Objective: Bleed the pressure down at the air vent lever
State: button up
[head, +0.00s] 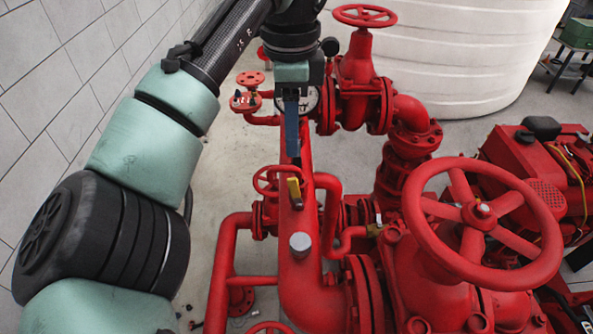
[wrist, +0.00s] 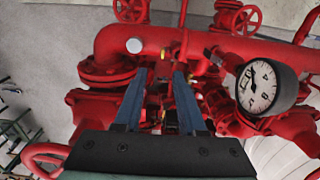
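A small lever with a yellow grip (head: 294,192) stands on the long red pipe in the head view, near the silver cap (head: 300,243). I take it to be the air vent lever. In the wrist view a thin lever shape with a yellowish spot at its base (wrist: 166,53) stands on the pipe just beyond my fingertips. My gripper (wrist: 158,75) has its two blue fingers apart, with nothing held between them. In the head view my gripper (head: 291,150) points down above the pipe, behind the lever and apart from it.
A round pressure gauge (wrist: 258,88) sits right of my gripper in the wrist view. A large red handwheel (head: 482,215) rises at right in the head view. Another handwheel valve (head: 364,16) stands behind. Red pipes lie close below; bare floor (head: 215,200) is at left.

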aim_at(294, 178)
notch_tip(294, 178, down, 10)
jog(key=p, duration=0.2)
jog(key=shift+w+d+r+p, duration=0.1)
jog(key=shift+w+p, duration=0.05)
jog(key=shift+p, duration=0.15)
jog(key=shift+w+d+f, duration=0.1)
jog(key=shift+w+f, duration=0.05)
jog(key=shift+f, duration=0.7)
grip_shut()
dwell(0.4)
